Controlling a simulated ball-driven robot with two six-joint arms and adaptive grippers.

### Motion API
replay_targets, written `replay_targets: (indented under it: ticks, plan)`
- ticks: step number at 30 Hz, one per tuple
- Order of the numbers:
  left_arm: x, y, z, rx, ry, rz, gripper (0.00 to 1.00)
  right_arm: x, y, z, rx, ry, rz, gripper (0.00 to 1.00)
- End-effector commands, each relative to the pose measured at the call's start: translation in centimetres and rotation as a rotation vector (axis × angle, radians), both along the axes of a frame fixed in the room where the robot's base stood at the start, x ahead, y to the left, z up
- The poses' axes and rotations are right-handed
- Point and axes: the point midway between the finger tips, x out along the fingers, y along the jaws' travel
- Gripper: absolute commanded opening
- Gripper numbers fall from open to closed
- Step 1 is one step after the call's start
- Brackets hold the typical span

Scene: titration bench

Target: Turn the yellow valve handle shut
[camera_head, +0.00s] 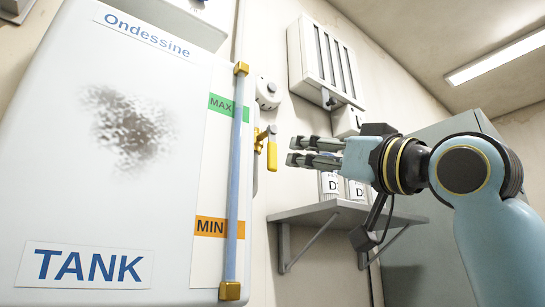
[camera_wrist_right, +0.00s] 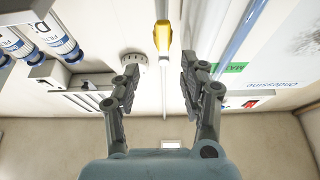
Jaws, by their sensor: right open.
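The yellow valve handle (camera_head: 272,150) hangs down from a brass valve on a pipe at the right edge of the white tank (camera_head: 60,200). In the head view my right gripper (camera_head: 290,152) is just right of the handle, with its fingers pointing left at it. In the right wrist view the handle (camera_wrist_right: 162,38) shows ahead of and between the two fingertips. My right gripper (camera_wrist_right: 158,78) is open, and nothing is between its fingers. I cannot tell the exact gap to the handle. My left gripper is not in view.
A blue sight tube (camera_head: 236,170) with MAX and MIN labels runs up the tank left of the handle. A wall shelf (camera_head: 320,213) holding labelled bottles (camera_head: 330,186) is below and behind my right gripper. A grey wall box (camera_head: 322,60) hangs above.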

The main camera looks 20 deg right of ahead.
Motion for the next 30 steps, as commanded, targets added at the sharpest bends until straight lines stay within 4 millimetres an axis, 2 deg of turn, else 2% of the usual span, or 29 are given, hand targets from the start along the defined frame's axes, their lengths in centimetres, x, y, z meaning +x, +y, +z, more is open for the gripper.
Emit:
replay_targets:
  ticks: [1,4,9,12,18,24,30]
  plan:
    - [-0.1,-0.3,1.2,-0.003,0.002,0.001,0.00,0.3,0.1,0.6,0.003,0.006,0.003,0.43]
    - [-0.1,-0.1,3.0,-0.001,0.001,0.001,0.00,1.0,0.4,1.1,0.004,0.007,0.004,0.43]
    - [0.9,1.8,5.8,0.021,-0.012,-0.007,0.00,2.6,0.9,1.8,0.011,0.005,0.001,0.43]
    - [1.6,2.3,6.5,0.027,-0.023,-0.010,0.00,4.7,1.7,2.5,0.009,0.004,0.002,0.43]
    - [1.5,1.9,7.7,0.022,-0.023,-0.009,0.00,7.7,2.7,3.7,0.005,0.003,-0.001,0.43]
    - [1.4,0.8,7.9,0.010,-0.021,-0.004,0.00,8.9,3.2,3.9,0.003,0.002,-0.002,0.43]
    - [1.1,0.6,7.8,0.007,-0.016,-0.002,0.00,9.0,3.2,3.9,0.003,0.002,-0.002,0.43]
